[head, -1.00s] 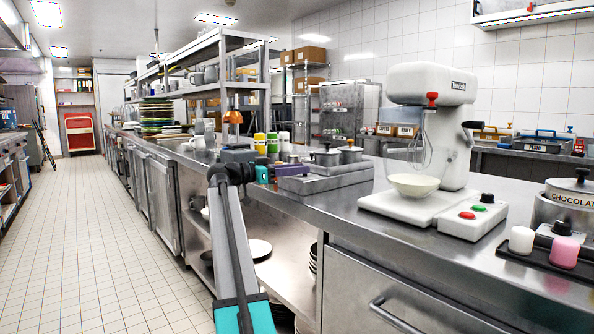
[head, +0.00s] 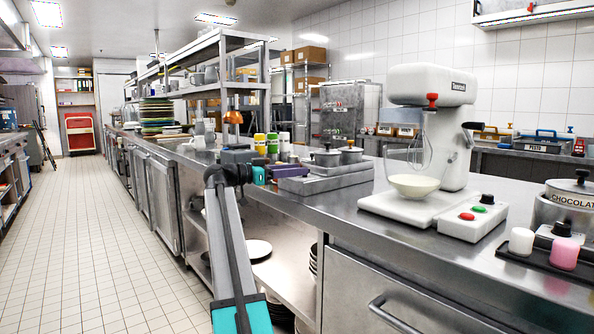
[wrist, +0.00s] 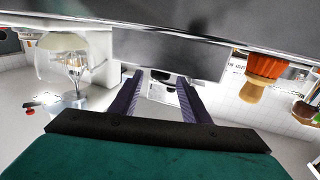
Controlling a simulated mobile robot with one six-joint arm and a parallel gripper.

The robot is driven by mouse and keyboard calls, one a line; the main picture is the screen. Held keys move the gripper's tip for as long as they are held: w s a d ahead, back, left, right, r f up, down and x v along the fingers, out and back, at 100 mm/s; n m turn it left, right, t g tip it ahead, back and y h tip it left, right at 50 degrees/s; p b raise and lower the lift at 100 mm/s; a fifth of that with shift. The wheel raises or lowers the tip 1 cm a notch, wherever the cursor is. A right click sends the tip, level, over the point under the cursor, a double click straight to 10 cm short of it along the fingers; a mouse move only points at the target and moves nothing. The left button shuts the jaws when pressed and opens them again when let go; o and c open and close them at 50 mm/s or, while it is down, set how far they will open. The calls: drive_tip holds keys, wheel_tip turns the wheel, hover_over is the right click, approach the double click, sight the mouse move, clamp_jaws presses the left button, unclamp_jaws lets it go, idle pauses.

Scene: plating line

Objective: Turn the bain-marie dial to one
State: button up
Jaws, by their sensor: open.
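The bain-marie (head: 325,184) is a low steel box on the counter with two lidded pots in it. A small dark knob, which looks like its dial, stands on the near left end of the box in the head view (head: 293,158). In the upside-down wrist view a dark shape, probably this dial (wrist: 160,75), shows between the far ends of my fingers. My gripper (head: 273,174) reaches in low from the left, close to the box. In the wrist view its purple fingers (wrist: 160,82) are apart and hold nothing. The dial's pointer and markings are too small to read.
A white stand mixer (head: 430,130) with a bowl stands to the right. Several capped bottles (head: 272,143) stand behind the gripper. An orange piece with a wooden-coloured end (wrist: 264,68) shows at the right in the wrist view. The counter (head: 345,204) before the bain-marie is clear.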

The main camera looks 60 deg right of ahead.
drive_tip(key=p+v, duration=0.3)
drive_tip(key=v, duration=0.9)
drive_tip(key=shift+w+a, duration=0.2)
drive_tip(key=shift+a, duration=0.15)
